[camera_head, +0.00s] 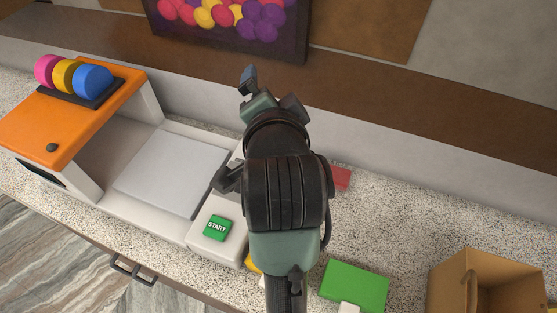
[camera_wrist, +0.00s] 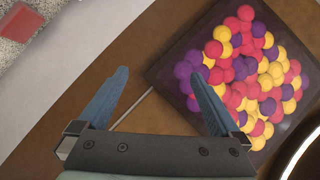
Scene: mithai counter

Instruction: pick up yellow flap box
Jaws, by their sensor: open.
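A small yellow patch (camera_head: 253,264) shows beside the left edge of my arm in the head view, just right of the START block. It may be part of the yellow flap box; my arm hides the rest, so I cannot tell. No yellow box shows in the wrist view. My gripper (camera_wrist: 160,95) is open and empty, its two blue-grey fingers spread apart. It is raised at the back of the counter, pointing towards the wall picture, well away from the yellow patch. In the head view only part of the gripper (camera_head: 250,82) shows beyond my wrist.
A green box (camera_head: 355,285) and an open cardboard box (camera_head: 490,284) stand at the front right. A red item (camera_head: 341,178) lies behind my arm. Left are the START button (camera_head: 217,228) and an orange-topped machine (camera_head: 70,125). Speckled counter (camera_head: 410,215) is clear at right.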

